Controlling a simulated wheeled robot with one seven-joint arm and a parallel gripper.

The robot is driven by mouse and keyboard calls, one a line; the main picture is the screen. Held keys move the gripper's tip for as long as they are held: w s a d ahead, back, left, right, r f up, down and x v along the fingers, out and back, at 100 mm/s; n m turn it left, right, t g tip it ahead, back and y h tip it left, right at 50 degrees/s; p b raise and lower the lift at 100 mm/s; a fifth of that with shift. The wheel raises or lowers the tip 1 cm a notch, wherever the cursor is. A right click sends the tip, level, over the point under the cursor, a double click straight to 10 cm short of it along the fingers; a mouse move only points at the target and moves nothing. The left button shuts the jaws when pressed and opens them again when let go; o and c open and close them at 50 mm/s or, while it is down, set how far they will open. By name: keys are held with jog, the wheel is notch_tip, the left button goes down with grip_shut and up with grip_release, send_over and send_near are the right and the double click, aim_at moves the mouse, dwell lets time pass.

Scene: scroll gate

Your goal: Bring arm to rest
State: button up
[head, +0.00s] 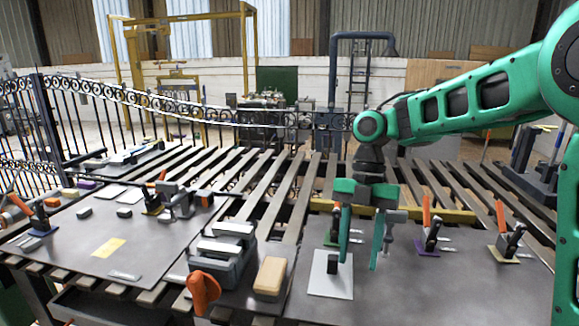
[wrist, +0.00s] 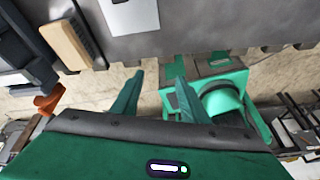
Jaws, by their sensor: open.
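My green arm reaches in from the right in the head view. Its gripper (head: 360,252) points down, with two green fingers spread apart and nothing visible between them. The fingers overlap the near dark plate in the picture, just right of a white sheet (head: 341,287) with a small black block (head: 332,265). In the wrist view my gripper (wrist: 158,82) is open and empty over pale floor beside the bench edge. The white sheet (wrist: 130,14) shows at the top of that view. The height of the fingertips above the bench cannot be told.
A slatted bench (head: 262,195) carries dark metal plates. Orange-handled clamps (head: 432,235) stand to the right. A black scroll gate (head: 130,105) stands behind.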

jog(key=s+d+m+t, duration=0.2)
jog(key=s+d+m, duration=0.2)
jog(key=d+m, duration=0.5)
jog(key=s+d+m+t, duration=0.1)
jog(key=s+d+m, duration=0.5)
jog(key=m, duration=0.6)
jog(key=s+d+f+m, duration=0.2)
jog(key=s+d+m, duration=0.4)
jog(key=m, duration=0.2)
jog(key=s+d+f+m+t+h, duration=0.1)
jog(key=s+d+f+m, duration=0.2)
jog(key=s+d+m, duration=0.2)
jog(key=s+m, duration=0.1)
jog(key=m, duration=0.2)
jog(key=shift+s+d+f, duration=0.2)
jog(key=shift+d+f, duration=0.05)
jog(key=shift+d, duration=0.1)
jog(key=shift+w+f, duration=0.25)
jog(key=shift+w, duration=0.35)
